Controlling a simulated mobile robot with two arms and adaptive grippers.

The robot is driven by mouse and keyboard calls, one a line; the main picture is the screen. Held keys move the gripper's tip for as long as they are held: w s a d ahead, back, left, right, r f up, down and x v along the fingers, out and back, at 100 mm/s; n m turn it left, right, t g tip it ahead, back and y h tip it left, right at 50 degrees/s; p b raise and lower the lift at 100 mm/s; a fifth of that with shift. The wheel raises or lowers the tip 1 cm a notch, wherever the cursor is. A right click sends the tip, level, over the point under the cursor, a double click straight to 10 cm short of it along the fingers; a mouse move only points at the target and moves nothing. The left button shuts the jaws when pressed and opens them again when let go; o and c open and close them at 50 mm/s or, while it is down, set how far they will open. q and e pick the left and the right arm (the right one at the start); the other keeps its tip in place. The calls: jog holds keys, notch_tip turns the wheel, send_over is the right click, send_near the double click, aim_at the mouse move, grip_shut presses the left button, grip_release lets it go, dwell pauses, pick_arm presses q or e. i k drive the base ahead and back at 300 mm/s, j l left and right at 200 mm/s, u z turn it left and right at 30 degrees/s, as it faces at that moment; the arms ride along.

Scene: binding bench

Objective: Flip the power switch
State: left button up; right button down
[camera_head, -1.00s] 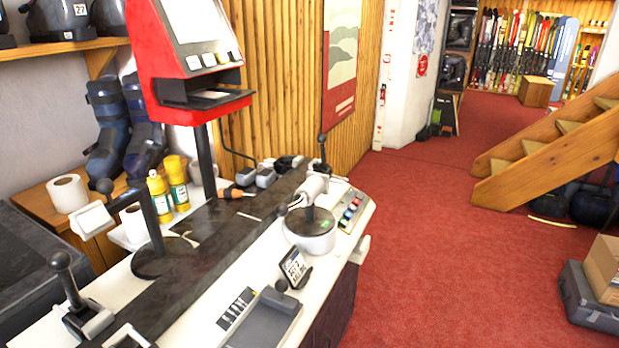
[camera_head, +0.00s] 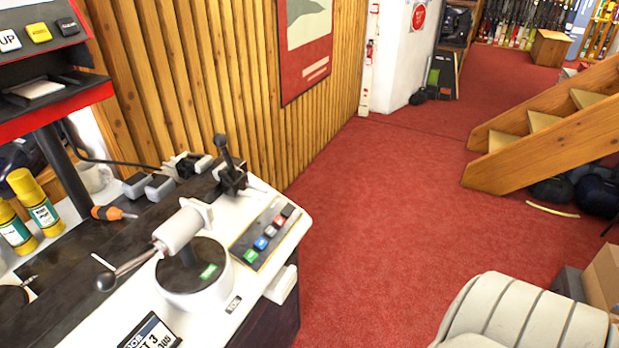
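I cannot make out a control marked as the power switch. At the right end of the bench (camera_head: 105,312) is a grey panel (camera_head: 246,252) with green, blue, red and dark buttons (camera_head: 265,237). A small black lever with a knob (camera_head: 223,158) stands upright behind it. A white box (camera_head: 282,285) sits on the bench's right side; its function is unclear. A round white unit (camera_head: 190,290) carries a white cylinder and a black-knobbed handle (camera_head: 130,266). Neither of my grippers shows.
The red carpet (camera_head: 375,220) is open to the right, up to the wooden stairs (camera_head: 550,125).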

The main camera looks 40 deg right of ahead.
aim_at(289, 208)
jog(key=i+l, duration=0.1)
jog(key=l, duration=1.55)
jog(key=i, duration=0.1)
